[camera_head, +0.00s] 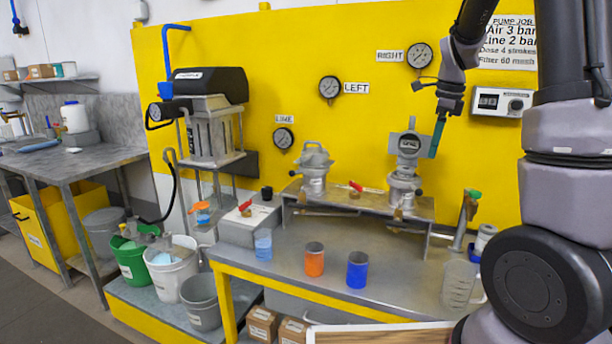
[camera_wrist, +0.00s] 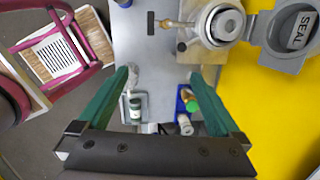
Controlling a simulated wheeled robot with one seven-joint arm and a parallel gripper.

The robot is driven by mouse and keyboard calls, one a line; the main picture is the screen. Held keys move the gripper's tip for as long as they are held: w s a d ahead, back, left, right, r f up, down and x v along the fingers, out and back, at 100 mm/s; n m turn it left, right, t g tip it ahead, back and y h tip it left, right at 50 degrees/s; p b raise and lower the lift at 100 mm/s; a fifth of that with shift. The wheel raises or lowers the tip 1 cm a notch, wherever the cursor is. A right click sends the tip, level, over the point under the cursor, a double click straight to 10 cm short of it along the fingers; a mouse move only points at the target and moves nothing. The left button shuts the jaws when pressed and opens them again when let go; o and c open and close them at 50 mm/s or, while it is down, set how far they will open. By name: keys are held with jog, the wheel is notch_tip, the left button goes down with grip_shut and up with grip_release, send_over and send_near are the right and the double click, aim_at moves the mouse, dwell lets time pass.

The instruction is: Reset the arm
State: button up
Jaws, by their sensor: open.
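My arm hangs down from the top right in the head view. My gripper (camera_head: 438,138) is in front of the yellow panel, beside the right-hand pump unit (camera_head: 404,180). In the wrist view my gripper (camera_wrist: 158,98) shows two green fingers spread wide apart. Nothing is between them at close range. The fingers point down over the grey bench (camera_wrist: 150,60).
The bench (camera_head: 330,280) carries an orange cup (camera_head: 314,260), a blue cup (camera_head: 357,270) and a clear jug (camera_head: 458,284). A second pump unit (camera_head: 314,170) stands left on the raised shelf. Gauges and a controller (camera_head: 502,102) are on the yellow panel (camera_head: 270,60). Buckets (camera_head: 174,268) stand at the left.

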jog(key=s+a+r+n+t, duration=0.2)
jog(key=s+a+r+n, duration=0.2)
jog(key=s+n, duration=0.5)
jog(key=s+a+r+n+t+y, duration=0.1)
jog(key=s+a+r+n+t, duration=0.2)
jog(key=s+n, duration=0.7)
jog(key=s+a+r, duration=0.2)
jog(key=s+r, duration=0.1)
jog(key=s, duration=0.1)
jog(key=shift+a+r+t, duration=0.15)
jog(key=shift+r+t, duration=0.15)
jog(key=shift+r, duration=0.05)
jog(key=shift+s, duration=0.1)
